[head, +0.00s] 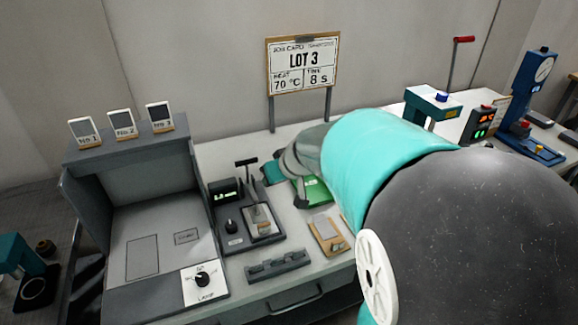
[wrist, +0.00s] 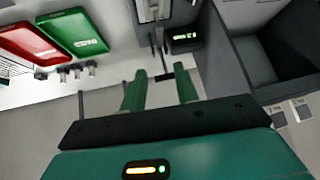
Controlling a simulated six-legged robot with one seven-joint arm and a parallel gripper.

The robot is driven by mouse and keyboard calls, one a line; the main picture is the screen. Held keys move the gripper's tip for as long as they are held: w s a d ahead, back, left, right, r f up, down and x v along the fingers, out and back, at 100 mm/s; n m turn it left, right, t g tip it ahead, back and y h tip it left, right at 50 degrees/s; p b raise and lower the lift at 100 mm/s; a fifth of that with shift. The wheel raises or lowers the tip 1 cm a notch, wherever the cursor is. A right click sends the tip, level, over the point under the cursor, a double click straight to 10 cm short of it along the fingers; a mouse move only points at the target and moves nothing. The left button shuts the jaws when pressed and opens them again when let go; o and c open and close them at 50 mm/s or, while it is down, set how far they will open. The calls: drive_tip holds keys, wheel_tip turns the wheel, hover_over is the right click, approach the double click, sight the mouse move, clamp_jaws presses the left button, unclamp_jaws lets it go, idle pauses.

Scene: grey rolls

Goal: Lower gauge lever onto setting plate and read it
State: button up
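The gauge (head: 236,238) is a dark grey unit with a small lit display (head: 225,190), whose green digits are too small to read surely. Its lever (head: 248,172) stands raised, with a black crossbar on top. In the wrist view the lever crossbar (wrist: 164,76) appears between my two teal fingertips, with space on both sides; I cannot tell how near it is in depth. The setting plate (head: 261,222) appears as a framed plate at the front of the gauge. My gripper (wrist: 160,90) is open and empty; in the head view my arm partly hides it.
A grey booth (head: 150,215) with a lamp knob stands to the left. A green tray (wrist: 78,32) and a red tray (wrist: 35,45) lie nearby. The LOT 3 card (head: 302,63) stands behind.

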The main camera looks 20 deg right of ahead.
drive_tip(key=v, duration=0.8)
drive_tip(key=shift+s+r, duration=0.2)
drive_tip(key=shift+r, duration=0.15)
